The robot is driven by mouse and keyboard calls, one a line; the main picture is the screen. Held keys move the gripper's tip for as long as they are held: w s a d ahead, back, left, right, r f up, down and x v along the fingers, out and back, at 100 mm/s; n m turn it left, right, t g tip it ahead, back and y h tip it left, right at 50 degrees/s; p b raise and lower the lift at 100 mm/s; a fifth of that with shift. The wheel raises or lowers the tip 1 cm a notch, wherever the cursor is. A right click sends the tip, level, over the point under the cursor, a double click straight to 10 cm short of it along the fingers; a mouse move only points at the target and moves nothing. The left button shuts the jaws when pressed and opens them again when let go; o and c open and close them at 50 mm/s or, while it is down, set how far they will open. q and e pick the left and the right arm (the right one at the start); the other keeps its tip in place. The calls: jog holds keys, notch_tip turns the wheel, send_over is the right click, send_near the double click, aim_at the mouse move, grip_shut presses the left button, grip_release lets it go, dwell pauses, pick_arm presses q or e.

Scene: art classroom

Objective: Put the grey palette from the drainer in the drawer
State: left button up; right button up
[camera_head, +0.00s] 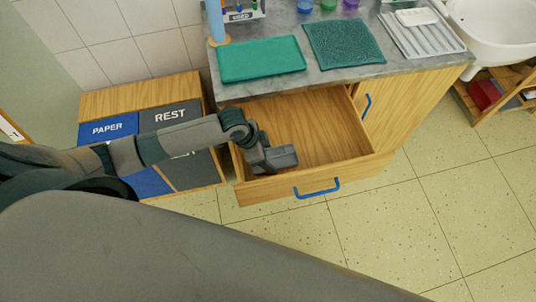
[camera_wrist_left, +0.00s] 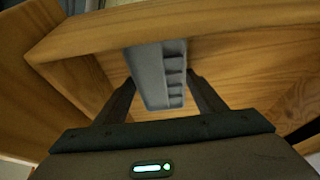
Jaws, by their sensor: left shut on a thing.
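In the head view my left gripper (camera_head: 268,158) is over the left front part of the open wooden drawer (camera_head: 325,130). The palette is hard to tell from the gripper there. I cannot tell whether it touches the drawer bottom. The pale ridged drainer (camera_head: 428,43) is on the counter at the right and holds no grey palette. My right gripper is not in view.
The drawer front (camera_head: 285,187) has a blue handle (camera_head: 317,189). Waste bins (camera_head: 108,130) stand left of the drawer. The drawer's visible right part is empty.

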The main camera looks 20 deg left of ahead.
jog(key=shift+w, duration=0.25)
pick_arm(q)
jog(key=o, duration=1.1)
jog(key=shift+f, duration=0.1)
jog(key=shift+c, duration=0.2)
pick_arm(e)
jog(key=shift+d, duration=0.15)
pick_arm(q)
jog(key=shift+a+r, duration=0.2)
jog(key=shift+r, duration=0.4)
jog(key=b+v, duration=0.1)
jog(key=v, duration=1)
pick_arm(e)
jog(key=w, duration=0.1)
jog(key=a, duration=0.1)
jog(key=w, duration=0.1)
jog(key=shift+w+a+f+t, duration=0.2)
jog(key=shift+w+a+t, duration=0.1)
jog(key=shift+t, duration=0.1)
pick_arm(q)
jog(key=shift+d, duration=0.1)
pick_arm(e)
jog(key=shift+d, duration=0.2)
